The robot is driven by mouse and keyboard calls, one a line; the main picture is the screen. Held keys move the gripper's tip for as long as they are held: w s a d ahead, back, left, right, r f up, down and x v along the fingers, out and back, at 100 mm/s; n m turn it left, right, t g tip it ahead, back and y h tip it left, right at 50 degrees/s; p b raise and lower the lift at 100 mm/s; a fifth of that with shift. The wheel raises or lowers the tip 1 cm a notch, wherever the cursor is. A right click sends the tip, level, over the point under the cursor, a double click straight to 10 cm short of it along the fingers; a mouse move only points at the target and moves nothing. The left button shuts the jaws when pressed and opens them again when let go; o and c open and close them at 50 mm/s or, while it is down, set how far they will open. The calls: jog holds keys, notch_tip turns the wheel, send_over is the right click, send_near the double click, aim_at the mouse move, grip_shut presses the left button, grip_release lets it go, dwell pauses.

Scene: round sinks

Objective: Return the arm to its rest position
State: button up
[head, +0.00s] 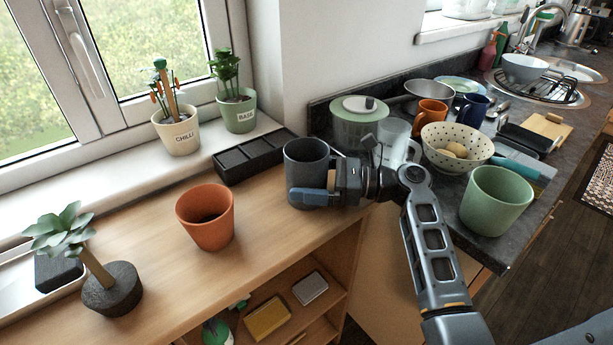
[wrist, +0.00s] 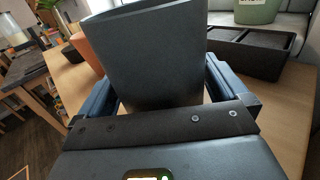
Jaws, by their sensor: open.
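My gripper (head: 316,196) is at the end of my arm, over the wooden shelf top. Its jaws are open, with a finger on either side of a dark grey pot (head: 306,158). The pot stands upright at the right end of the wooden top (head: 262,207). In the wrist view the dark grey pot (wrist: 152,55) fills the middle, between the two blue fingers. Whether the fingers touch it is hard to tell. My arm reaches in from the lower right, past the counter's corner.
A terracotta pot (head: 206,216) stands left of the grey pot, and a black tray (head: 254,157) lies behind. A green pot (head: 496,201), a dotted bowl (head: 457,143) and a clear jug (head: 395,142) crowd the counter near my arm. The wooden top between the pots is clear.

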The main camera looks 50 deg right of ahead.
jog(key=b+v, duration=0.1)
jog(key=v, duration=0.6)
jog(key=shift+s+d+r, duration=0.1)
